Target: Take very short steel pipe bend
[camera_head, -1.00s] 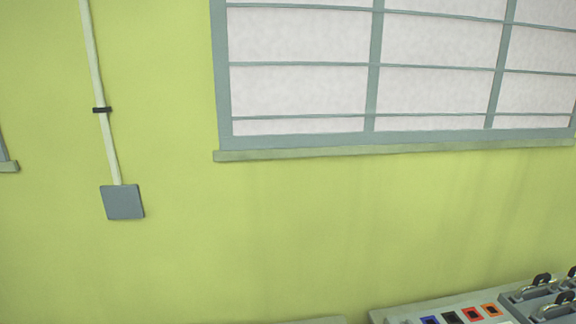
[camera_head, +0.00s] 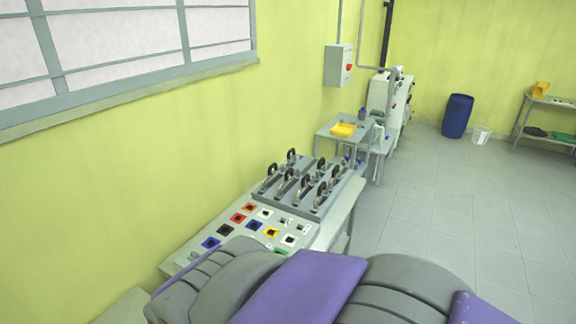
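I cannot make out a very short steel pipe bend in this view. A bench (camera_head: 346,207) below the window holds a grey rack (camera_head: 325,203) with several upright dark-handled metal pieces (camera_head: 305,186). In front of the rack lie several coloured square plates with dark centres, among them an orange one (camera_head: 249,207) and a yellow one (camera_head: 271,232). My own grey and purple body parts fill the bottom and hide the near part of the bench. My gripper is not in view.
A small table with a yellow tray (camera_head: 343,130) stands beyond the bench, near a wall-mounted box (camera_head: 338,65) and a white machine (camera_head: 381,93). A blue barrel (camera_head: 457,116), white bucket (camera_head: 481,135) and shelf table (camera_head: 551,101) stand farther back. The tiled floor (camera_head: 450,200) at right is clear.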

